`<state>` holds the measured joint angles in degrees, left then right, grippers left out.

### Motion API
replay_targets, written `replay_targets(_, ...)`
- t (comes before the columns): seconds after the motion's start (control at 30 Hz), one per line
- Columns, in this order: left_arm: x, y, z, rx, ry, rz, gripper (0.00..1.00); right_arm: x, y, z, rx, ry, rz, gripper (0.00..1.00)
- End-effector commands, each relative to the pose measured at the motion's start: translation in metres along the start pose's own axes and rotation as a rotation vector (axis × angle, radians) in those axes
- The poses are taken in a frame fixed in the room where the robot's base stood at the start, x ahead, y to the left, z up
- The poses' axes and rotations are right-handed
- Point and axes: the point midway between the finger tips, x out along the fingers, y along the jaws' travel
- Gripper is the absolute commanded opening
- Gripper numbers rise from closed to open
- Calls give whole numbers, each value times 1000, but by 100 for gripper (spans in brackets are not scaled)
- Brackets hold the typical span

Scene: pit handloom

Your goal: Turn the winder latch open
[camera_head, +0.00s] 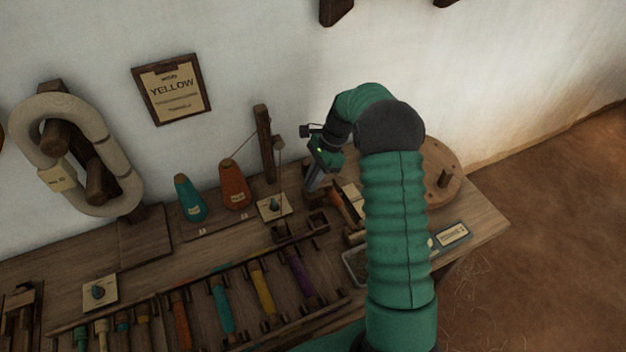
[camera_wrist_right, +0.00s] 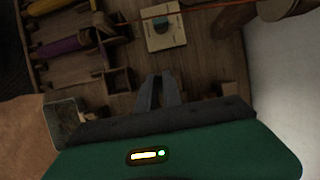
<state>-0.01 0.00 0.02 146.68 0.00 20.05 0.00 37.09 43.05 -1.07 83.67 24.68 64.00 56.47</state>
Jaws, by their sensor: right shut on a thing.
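My right gripper (camera_head: 313,183) reaches down at the winder, to the left of the round wooden wheel (camera_head: 441,172). Its two grey fingers also show in the wrist view (camera_wrist_right: 158,92), close together and pointing at the wooden parts of the bench. The fingers are shut on a small part at the winder, which I take to be the winder latch; the fingers hide it, and its angle cannot be told. An orange-brown spindle (camera_head: 338,207) lies just right of the fingertips. My left gripper is not in view.
A cream plate with a teal knob (camera_head: 273,206) lies left of the gripper. Orange (camera_head: 233,187) and teal (camera_head: 189,200) cones stand farther left. A wooden post (camera_head: 264,143) rises behind. A rack of coloured bobbins (camera_head: 262,290) fills the front. My right arm covers part of the bench.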

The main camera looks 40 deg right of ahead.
Motion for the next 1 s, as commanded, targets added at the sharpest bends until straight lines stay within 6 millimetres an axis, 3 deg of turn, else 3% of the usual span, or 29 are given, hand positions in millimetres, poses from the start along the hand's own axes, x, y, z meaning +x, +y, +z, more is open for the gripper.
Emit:
replay_targets(0.03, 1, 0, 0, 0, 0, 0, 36, 0, 1, -8, 7, 13, -2, 0)
replay_targets(0.43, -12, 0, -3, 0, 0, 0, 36, -4, 1, -8, -33, 15, 15, 0)
replay_targets(1.0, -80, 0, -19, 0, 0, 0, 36, -7, -4, -7, -441, 16, 183, 0)
